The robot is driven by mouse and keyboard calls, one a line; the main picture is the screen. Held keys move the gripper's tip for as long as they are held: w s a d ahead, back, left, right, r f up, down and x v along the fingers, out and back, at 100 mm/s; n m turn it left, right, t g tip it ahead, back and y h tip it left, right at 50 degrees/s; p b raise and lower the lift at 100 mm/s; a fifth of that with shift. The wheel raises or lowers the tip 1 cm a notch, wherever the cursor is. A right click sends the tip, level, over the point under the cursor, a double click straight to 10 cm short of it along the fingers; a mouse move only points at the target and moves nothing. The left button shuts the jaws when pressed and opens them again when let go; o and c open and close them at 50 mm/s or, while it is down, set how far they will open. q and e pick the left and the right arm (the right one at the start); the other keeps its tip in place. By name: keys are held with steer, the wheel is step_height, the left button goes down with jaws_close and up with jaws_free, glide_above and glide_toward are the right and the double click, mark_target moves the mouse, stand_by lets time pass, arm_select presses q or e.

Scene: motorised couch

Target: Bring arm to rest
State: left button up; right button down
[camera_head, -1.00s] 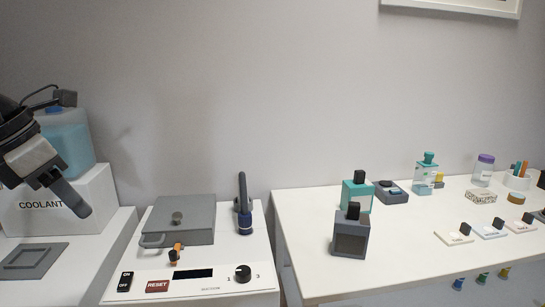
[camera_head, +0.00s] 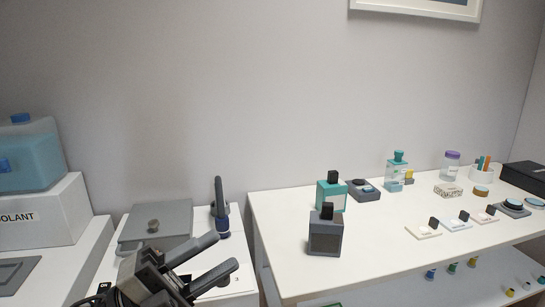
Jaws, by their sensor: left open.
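My left gripper (camera_head: 212,264) reaches in from the bottom left in the head view. Its two grey fingers are spread apart with nothing between them. It is in front of the white machine (camera_head: 106,262) with the grey lidded box (camera_head: 174,225), and it hides most of the machine's front panel. My right gripper is not in view.
A coolant tank (camera_head: 30,160) stands on a white block (camera_head: 58,213) at left. A blue-and-grey handled tool (camera_head: 221,210) stands behind my gripper. The white table (camera_head: 380,247) at right holds a dark grey bottle (camera_head: 325,235), a teal bottle (camera_head: 331,193) and several small items.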

arm_select(q)
steer(key=a+f+n+t+y, duration=0.35)
steer(key=f+n+y, duration=0.4)
steer(key=n, duration=0.35)
steer(key=a+f+n+t+y, duration=0.2)
steer(key=f+n+t+y, duration=0.3)
steer(key=f+n+y, duration=0.45)
steer(key=s+f+n+g+p, duration=0.1)
steer(key=s+f+n+g, duration=0.5)
steer(key=s+f, duration=0.5)
steer(key=shift+s+d+f+n+y, duration=0.15)
steer(key=shift+s+f+n+y, duration=0.2)
steer(key=shift+f+n, duration=0.6)
steer(key=shift+w+r, duration=0.1)
steer(key=shift+r, duration=0.1)
steer(key=shift+c, duration=0.3)
